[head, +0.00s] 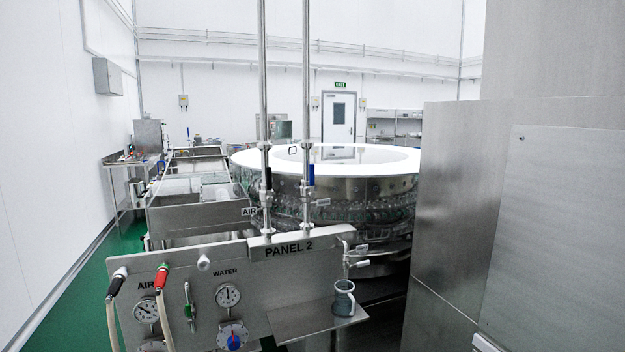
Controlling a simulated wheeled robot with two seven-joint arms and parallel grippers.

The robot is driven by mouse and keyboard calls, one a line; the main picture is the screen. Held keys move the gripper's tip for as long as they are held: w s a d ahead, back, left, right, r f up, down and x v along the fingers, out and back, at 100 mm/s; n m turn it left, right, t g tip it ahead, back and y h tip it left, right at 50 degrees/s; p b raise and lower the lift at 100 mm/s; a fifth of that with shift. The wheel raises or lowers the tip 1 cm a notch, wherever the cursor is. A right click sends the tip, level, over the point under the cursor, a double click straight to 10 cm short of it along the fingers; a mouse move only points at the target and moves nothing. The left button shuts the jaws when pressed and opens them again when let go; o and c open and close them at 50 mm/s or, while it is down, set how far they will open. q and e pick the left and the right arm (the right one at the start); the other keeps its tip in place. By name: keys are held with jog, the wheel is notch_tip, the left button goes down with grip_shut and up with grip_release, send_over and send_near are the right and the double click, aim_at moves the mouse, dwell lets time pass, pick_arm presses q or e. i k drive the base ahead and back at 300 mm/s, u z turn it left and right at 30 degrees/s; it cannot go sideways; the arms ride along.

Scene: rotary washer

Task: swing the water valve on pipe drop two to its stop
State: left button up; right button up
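Two vertical steel pipes come down to the grey board marked PANEL 2 (289,249). The right pipe (306,100) carries a valve with a blue handle (311,175), which stands upright along the pipe. A small tag (322,202), too small to read, is beside this pipe. The left pipe (262,90) has a dark valve (265,190) and a tag marked AIR (249,211). Neither of my grippers is in view.
The panel holds gauges (228,295), a blue-centred dial (233,336), and hoses with black and red fittings (161,279). A grey jug (344,299) stands on a small shelf (300,322). The round washer (370,190) is behind. A tall steel cabinet (455,200) blocks the right.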

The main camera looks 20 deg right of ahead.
aim_at(311, 193)
jog(key=z, duration=0.45)
jog(key=k, duration=0.5)
jog(key=z, duration=0.65)
jog(key=i, duration=1)
jog(key=u, duration=1.25)
jog(key=i, duration=0.45)
jog(key=u, duration=0.5)
